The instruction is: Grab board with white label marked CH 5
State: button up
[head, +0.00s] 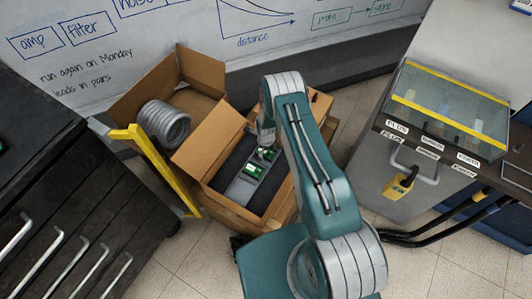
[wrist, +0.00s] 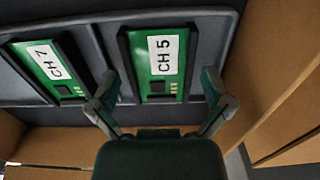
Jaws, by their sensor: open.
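The green board with the white CH 5 label (wrist: 164,58) sits in a dark slot of a grey holder in the wrist view. Another green board, labelled CH 7 (wrist: 52,67), sits in the slot to its left. My gripper (wrist: 161,101) is open, with one fingertip near each side of the CH 5 board's lower end. Whether the fingers touch the board or its frame I cannot tell. In the head view the green boards (head: 254,171) lie on the grey holder inside an open cardboard box, and my arm partly hides that area.
The cardboard box (head: 210,151) has raised flaps around the holder. Another open box holds a grey coil (head: 164,124). A yellow frame (head: 160,168) stands beside the boxes. A dark drawer cabinet (head: 62,215) is at left, a glass-topped case (head: 446,112) at right.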

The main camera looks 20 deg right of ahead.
jog(key=c, duration=0.9)
jog(key=shift+r, duration=0.15)
